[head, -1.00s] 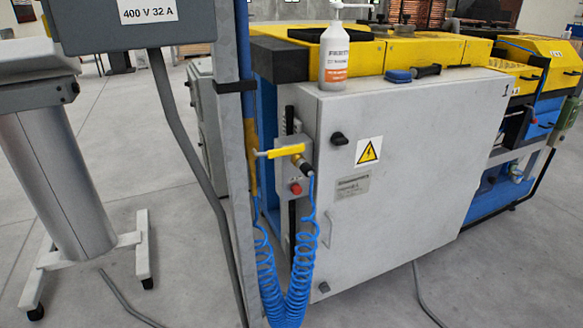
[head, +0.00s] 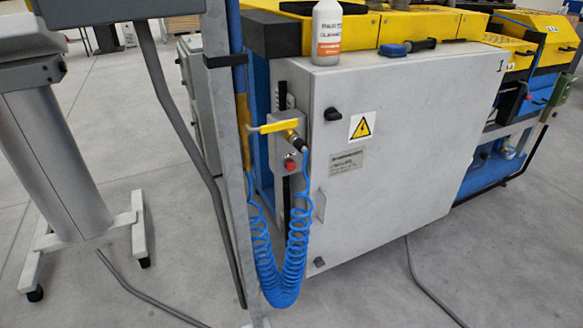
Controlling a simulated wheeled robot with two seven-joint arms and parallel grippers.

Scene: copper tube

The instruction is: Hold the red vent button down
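The red vent button (head: 290,166) is a small round red knob. It sits low on a narrow grey valve plate (head: 284,152) at the left side of the grey cabinet. A yellow lever handle (head: 277,127) lies level just above it, with a hose fitting (head: 295,140) between them. A coiled blue air hose (head: 283,265) hangs from the fitting and loops below the button. I cannot tell from this distance whether the button is pressed. Neither of my grippers shows in the head view.
A grey upright post (head: 229,150) stands left of the button, with a grey cable (head: 172,110) beside it. The grey cabinet (head: 420,160) fills the right, with a white bottle (head: 326,35) on top. A wheeled stand (head: 65,150) is at left. Open floor (head: 400,295) lies in front.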

